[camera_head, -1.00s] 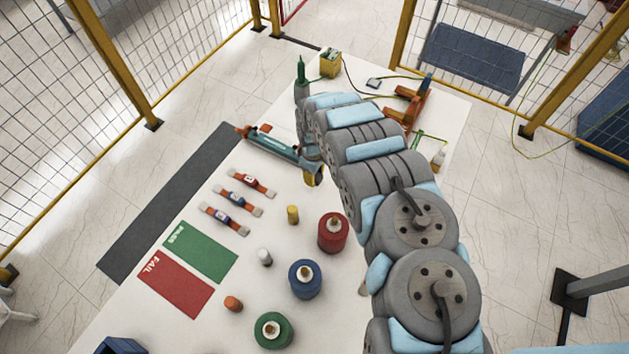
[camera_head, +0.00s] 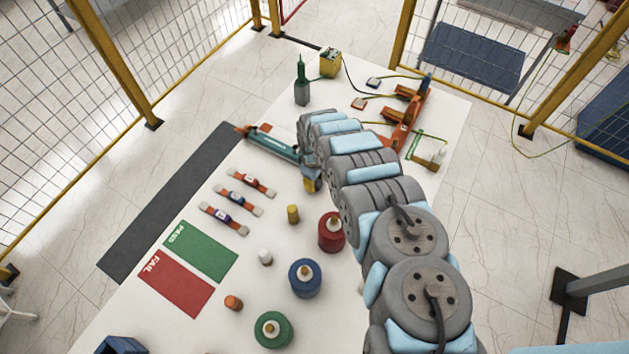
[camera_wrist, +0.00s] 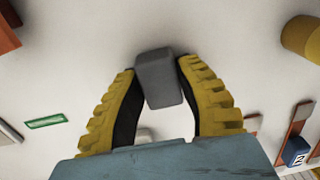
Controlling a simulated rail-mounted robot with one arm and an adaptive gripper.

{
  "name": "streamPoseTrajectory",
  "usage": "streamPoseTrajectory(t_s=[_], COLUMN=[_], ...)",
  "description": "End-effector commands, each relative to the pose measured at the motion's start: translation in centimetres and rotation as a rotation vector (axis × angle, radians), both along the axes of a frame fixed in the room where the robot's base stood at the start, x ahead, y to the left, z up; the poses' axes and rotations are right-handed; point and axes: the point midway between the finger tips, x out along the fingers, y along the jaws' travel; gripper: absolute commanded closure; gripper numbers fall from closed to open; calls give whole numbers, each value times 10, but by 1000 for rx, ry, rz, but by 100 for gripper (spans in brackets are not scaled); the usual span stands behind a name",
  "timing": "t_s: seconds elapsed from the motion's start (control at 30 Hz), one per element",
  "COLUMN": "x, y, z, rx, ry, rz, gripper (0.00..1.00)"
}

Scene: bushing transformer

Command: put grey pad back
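A small grey block, which looks like the grey pad (camera_wrist: 158,80), is between the yellow-ridged fingertips of my gripper (camera_wrist: 157,72) in the wrist view. Both fingers appear to touch its sides, and its far end sticks out past the tips. A pale surface lies below it; I cannot tell the gap. In the head view my gripper (camera_head: 311,184) is over the white table, right of the teal tool. The pad is hidden there by my arm.
A yellow cylinder (camera_head: 293,214), a red spool (camera_head: 331,232) and a blue spool (camera_head: 305,278) stand nearby. Orange clamps (camera_head: 402,125) and a green bottle on a grey base (camera_head: 302,93) are farther back.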

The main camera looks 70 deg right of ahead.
Motion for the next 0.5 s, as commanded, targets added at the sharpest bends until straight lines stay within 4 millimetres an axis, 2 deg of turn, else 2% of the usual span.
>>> streamPoseTrajectory(t_s=[0.07, 0.5], x=[0, 1], y=[0, -1], z=[0, 6], rx=[0, -2], ry=[0, -1], rz=[0, 2], gripper=[47, 47])
